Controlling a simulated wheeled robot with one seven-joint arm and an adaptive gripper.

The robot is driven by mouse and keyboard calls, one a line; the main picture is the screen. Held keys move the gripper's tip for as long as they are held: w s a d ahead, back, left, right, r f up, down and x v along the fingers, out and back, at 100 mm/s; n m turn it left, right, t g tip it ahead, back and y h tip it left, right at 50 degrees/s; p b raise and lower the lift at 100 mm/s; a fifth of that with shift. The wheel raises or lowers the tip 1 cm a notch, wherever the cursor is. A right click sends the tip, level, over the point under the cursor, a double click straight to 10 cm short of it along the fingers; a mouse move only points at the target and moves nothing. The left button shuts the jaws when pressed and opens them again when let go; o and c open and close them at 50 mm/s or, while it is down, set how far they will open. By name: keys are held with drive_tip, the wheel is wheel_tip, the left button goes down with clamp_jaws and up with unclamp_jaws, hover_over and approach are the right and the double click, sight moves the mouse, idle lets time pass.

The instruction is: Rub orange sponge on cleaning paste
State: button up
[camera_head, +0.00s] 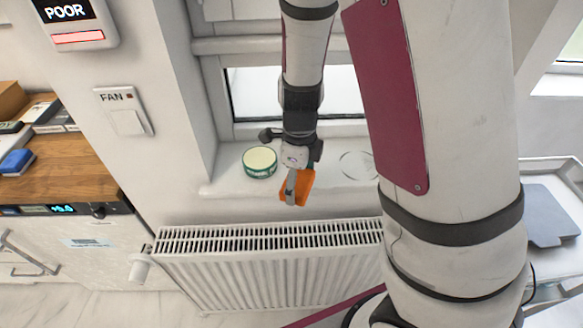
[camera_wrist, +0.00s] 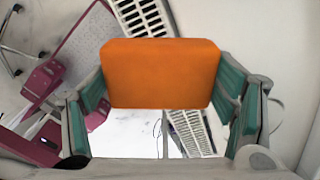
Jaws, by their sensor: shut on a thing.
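The orange sponge (camera_wrist: 160,73) is held between the two teal-padded fingers of my gripper (camera_wrist: 162,88) in the wrist view. In the head view the sponge (camera_head: 304,184) shows at the end of my gripper (camera_head: 294,187), near the front edge of the windowsill and above the radiator. The cleaning paste (camera_head: 260,161) is a round tub with a green side and a pale, open-looking top. It stands on the windowsill to the left of the sponge. The sponge and the tub are apart. The tub is not visible in the wrist view.
The white windowsill (camera_head: 228,188) has a faint round outline or clear dish (camera_head: 357,165) on its right part. A white radiator (camera_head: 262,262) is below. The window frame is close behind my arm. A wooden counter (camera_head: 62,165) with small items stands at the left.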

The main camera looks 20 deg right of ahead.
drive_tip(key=s+r+p, duration=0.1)
drive_tip(key=s, duration=0.8)
drive_tip(key=p, duration=0.2)
approach(260, 157)
drive_tip(key=shift+f+b, duration=1)
drive_tip(key=shift+f, duration=1.95)
drive_tip(key=shift+o, duration=0.2)
drive_tip(key=shift+f, duration=0.55)
drive_tip(key=shift+r, duration=0.1)
drive_tip(key=shift+r+p, duration=1.05)
drive_tip(key=shift+r, duration=2.4)
drive_tip(key=shift+c, duration=0.2)
